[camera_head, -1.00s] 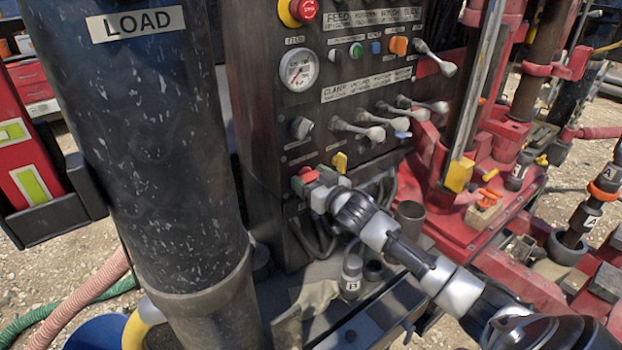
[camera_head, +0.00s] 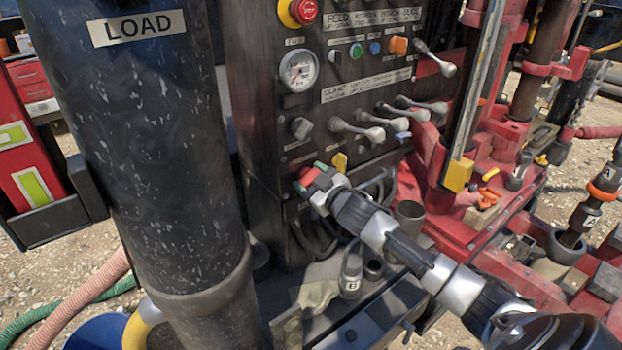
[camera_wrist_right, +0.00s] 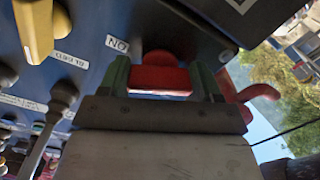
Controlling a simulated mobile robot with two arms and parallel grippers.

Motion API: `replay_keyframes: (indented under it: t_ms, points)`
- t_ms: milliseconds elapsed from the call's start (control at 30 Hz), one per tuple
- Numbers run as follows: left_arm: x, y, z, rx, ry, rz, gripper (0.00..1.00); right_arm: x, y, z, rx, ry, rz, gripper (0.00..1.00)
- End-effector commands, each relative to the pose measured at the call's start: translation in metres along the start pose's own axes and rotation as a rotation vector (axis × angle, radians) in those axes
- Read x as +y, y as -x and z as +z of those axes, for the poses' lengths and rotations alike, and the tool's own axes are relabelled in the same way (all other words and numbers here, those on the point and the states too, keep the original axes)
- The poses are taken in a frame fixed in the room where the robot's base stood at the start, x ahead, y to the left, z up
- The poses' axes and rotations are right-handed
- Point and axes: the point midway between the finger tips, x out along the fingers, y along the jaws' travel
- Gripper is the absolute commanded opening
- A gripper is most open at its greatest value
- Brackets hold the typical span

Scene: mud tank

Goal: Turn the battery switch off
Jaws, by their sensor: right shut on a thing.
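The battery switch is a red knob (camera_head: 308,176) low on the left side of the dark control panel (camera_head: 262,130). My right gripper (camera_head: 316,178) reaches it from the lower right and is shut on it. In the right wrist view, the red switch handle (camera_wrist_right: 160,79) sits between the green fingertips of my right gripper (camera_wrist_right: 162,84). A label reading "ON" (camera_wrist_right: 117,44) is just left of the switch in that view. The fingers partly hide the switch in the head view. My left gripper is not in view.
A yellow knob (camera_head: 339,162) is close to the right of the switch, and it also shows in the wrist view (camera_wrist_right: 36,28). Several levers (camera_head: 375,134) stick out above. A thick dark "LOAD" column (camera_head: 165,160) stands at the left. Hoses (camera_head: 310,235) hang below.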

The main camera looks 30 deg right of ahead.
Motion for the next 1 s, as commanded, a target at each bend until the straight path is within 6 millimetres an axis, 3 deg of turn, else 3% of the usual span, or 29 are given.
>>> replay_keyframes:
  t_ms: [1000]
  points:
    - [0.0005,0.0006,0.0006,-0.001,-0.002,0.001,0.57,0.0002,-0.0002,-0.0010,0.003,0.938,0.001,0.40]
